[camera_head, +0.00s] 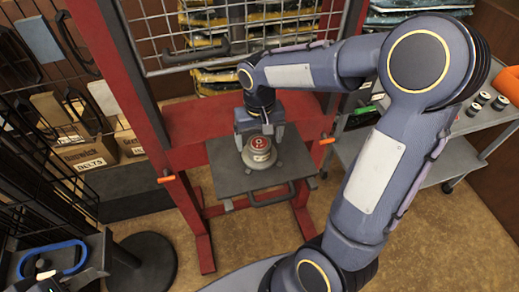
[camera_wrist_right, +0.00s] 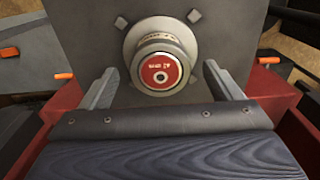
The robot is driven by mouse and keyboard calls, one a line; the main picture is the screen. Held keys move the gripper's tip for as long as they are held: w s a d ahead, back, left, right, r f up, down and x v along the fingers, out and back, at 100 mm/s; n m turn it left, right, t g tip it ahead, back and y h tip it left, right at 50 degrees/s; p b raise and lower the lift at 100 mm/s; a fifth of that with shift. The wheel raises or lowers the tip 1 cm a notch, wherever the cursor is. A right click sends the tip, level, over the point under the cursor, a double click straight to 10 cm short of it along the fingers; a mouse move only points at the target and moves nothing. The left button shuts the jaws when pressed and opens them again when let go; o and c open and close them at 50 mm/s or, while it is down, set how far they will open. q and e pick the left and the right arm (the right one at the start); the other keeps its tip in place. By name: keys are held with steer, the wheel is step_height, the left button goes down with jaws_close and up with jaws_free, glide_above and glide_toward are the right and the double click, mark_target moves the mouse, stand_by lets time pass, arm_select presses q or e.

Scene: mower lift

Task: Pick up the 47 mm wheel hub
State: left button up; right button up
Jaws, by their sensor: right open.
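The wheel hub, a round silver-grey piece with a red label on top, sits on the grey plate (camera_head: 232,180) of the red press frame. It shows in the head view (camera_head: 259,153) and in the right wrist view (camera_wrist_right: 160,70). My right gripper (camera_head: 260,131) is just over and behind it, open, partly covering it in the head view. In the right wrist view its two fingers (camera_wrist_right: 163,88) stand wide apart with the hub ahead between them, and nothing is held. The hub's underside is hidden. My left gripper is not in view.
Red posts (camera_head: 126,85) with orange pegs flank the plate, and a wire grid (camera_head: 190,38) hangs above. A grey cart (camera_head: 452,160) with small spools stands right. Dark racks with boxes (camera_head: 82,153) and a black round base (camera_head: 145,265) are left.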

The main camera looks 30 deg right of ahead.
steer(key=shift+f, duration=0.85)
steer(key=shift+c, duration=0.3)
steer(key=c, duration=1.4)
steer(key=shift+r, duration=0.1)
steer(key=shift+c, duration=1.2)
steer(key=shift+r, duration=0.1)
